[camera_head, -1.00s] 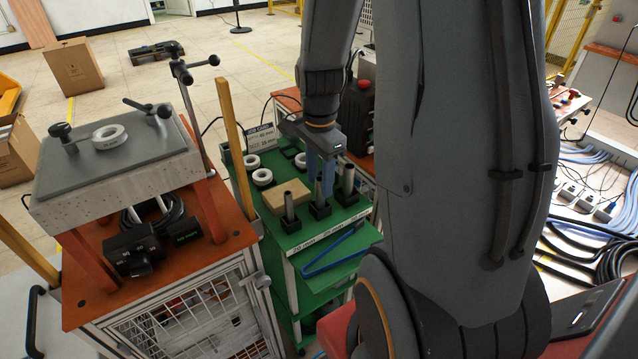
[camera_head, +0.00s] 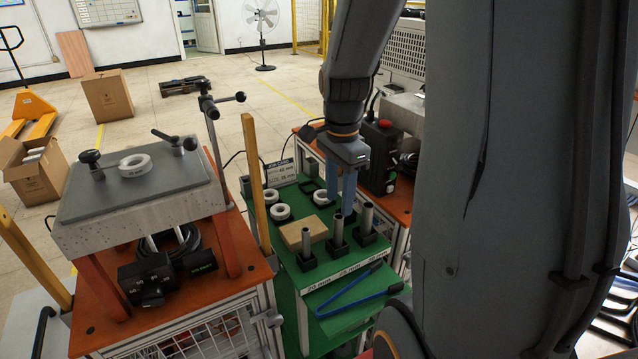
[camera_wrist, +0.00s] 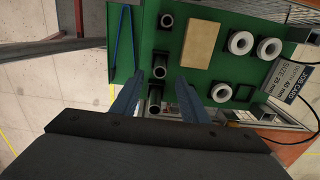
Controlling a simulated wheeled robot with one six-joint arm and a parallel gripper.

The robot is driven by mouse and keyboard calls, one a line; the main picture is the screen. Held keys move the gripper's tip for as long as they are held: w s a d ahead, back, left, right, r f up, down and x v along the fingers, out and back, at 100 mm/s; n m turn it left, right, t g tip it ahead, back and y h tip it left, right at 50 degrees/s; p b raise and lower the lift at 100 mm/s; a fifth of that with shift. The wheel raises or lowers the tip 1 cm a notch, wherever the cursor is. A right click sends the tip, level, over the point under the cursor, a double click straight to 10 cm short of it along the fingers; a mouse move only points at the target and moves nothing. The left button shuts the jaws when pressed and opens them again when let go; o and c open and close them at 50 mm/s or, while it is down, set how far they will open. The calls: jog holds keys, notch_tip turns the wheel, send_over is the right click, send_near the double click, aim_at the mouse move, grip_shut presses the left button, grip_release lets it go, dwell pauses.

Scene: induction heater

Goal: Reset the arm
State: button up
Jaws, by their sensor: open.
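My gripper (camera_head: 341,196) hangs above the green cart (camera_head: 289,261) in the head view, with its two blue fingers pointing down. In the wrist view the fingers (camera_wrist: 155,98) are apart, with nothing held between them. Several dark-based metal tubes stand on the cart, among them a tube (camera_head: 307,246) at the left and a tube (camera_head: 367,222) at the right. In the wrist view one tube (camera_wrist: 155,98) shows in the gap between the fingers, below them. I cannot tell the exact height of the gripper over the tubes.
Beside the tubes are a tan block (camera_head: 303,232), white rings (camera_head: 279,212), a job card sign (camera_head: 279,174) and blue tongs (camera_head: 350,292). Left stands an orange bench with a grey slab (camera_head: 140,205) carrying a ring. A black control box (camera_head: 381,155) stands behind the gripper.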

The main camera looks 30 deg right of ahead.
jog(key=s+a+f+n, duration=0.1)
jog(key=s+a+n, duration=0.2)
jog(key=a+n, duration=0.3)
jog(key=s+a+f+n+t, duration=0.1)
jog(key=s+a+n, duration=0.3)
jog(key=a+n, duration=0.3)
jog(key=n, duration=0.4)
jog(key=shift+s+f+n, duration=0.3)
jog(key=shift+f+n, duration=0.1)
